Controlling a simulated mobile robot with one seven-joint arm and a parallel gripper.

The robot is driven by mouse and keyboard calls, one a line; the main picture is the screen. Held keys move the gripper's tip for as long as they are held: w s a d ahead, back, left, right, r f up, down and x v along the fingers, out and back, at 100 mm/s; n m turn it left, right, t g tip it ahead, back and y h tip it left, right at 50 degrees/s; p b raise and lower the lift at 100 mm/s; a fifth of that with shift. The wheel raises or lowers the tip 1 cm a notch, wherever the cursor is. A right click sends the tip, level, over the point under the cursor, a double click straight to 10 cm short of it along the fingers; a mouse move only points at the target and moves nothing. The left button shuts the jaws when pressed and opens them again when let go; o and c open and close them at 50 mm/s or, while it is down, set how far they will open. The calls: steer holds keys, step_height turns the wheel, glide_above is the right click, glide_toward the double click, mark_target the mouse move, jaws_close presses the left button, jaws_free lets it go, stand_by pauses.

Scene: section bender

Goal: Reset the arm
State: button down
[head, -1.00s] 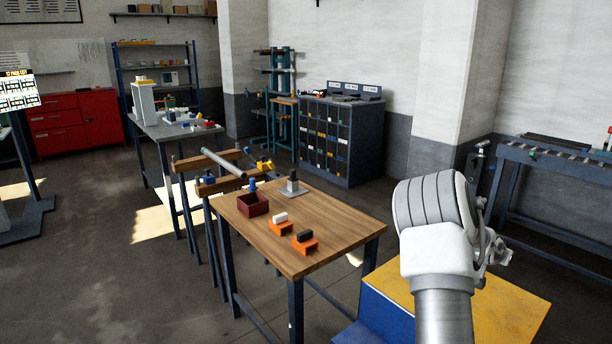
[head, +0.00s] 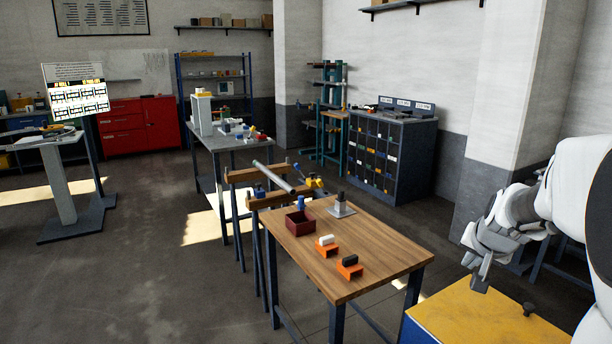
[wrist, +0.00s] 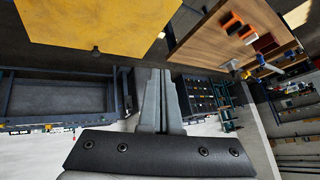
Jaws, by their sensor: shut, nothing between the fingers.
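My gripper (head: 480,277) hangs at the right of the head view, above the yellow top of a blue cabinet (head: 475,312). In the wrist view my gripper (wrist: 160,72) shows as two grey fingers side by side, shut with nothing between them. My white arm covers the right edge of the head view. The gripper is right of the wooden table and apart from it.
The wooden table (head: 385,245) holds a dark red bin (head: 300,223), two orange blocks (head: 328,251) and a grey plate with a post (head: 341,208). A pipe (head: 275,177) lies on stands behind it. Open floor (head: 140,270) lies to the left.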

steer(key=s+a+r+n+y+p, duration=0.1)
steer(key=s+a+r+n+p, duration=0.1)
steer(key=s+a+r, duration=0.4)
steer(key=s+a+r+n+y+p, duration=0.1)
steer(key=s+a+n+y, duration=0.1)
steer(key=s+a, duration=0.45)
steer(key=s+a+r+n+g+p, duration=0.1)
steer(key=s+a+n, duration=0.3)
steer(key=s+a, duration=0.4)
steer(key=s+p, duration=0.1)
steer(key=s, duration=0.2)
steer(key=shift+s+r+g+p, duration=0.3)
steer(key=shift+g+p, duration=0.05)
steer(key=shift+g, duration=0.05)
